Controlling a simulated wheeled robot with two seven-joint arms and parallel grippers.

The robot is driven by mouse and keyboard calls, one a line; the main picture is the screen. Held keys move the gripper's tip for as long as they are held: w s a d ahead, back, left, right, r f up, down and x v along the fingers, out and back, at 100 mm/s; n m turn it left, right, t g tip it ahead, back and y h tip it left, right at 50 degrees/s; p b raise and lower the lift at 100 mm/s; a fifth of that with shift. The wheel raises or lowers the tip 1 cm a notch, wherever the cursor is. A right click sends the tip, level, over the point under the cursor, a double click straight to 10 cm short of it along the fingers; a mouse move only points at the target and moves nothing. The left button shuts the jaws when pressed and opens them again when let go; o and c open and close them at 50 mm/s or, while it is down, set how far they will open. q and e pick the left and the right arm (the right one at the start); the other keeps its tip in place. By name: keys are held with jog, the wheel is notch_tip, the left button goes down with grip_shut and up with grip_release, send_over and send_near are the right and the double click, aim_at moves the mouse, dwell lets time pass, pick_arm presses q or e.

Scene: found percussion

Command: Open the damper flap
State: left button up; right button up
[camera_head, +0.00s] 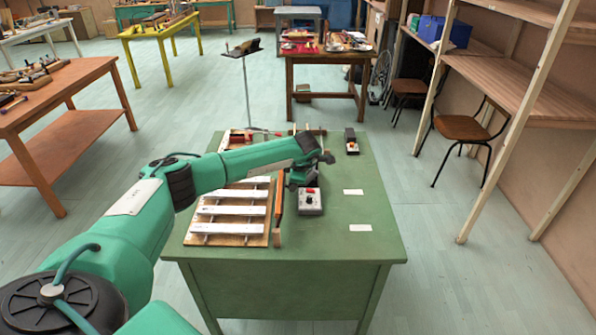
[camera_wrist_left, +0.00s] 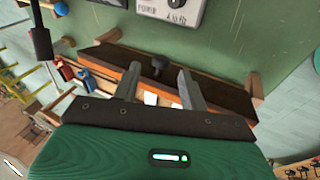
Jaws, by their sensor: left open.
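The damper flap (camera_head: 279,206) is a long orange-brown board standing on edge along the right side of a wooden frame with white bars (camera_head: 232,208) on the green table. In the left wrist view the flap (camera_wrist_left: 222,97) runs across the picture, with a small dark knob (camera_wrist_left: 158,66) on it. My left gripper (camera_head: 296,180) is over the far end of the flap, partly hidden by its own arm. In the wrist view its two fingers (camera_wrist_left: 159,80) are apart, one on each side of the knob. I cannot tell whether they touch it. My right gripper is not in view.
A grey box with a red knob (camera_head: 310,201) stands just right of the flap; its "POWER" label shows in the wrist view (camera_wrist_left: 170,10). Two white cards (camera_head: 359,228) lie on the right of the green table (camera_head: 335,245). A small dark-and-orange device (camera_head: 351,142) stands at the back.

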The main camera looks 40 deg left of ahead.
pick_arm(q)
jog(key=b+v, duration=0.1)
jog(key=v, duration=0.7)
jog(key=shift+d, duration=0.15)
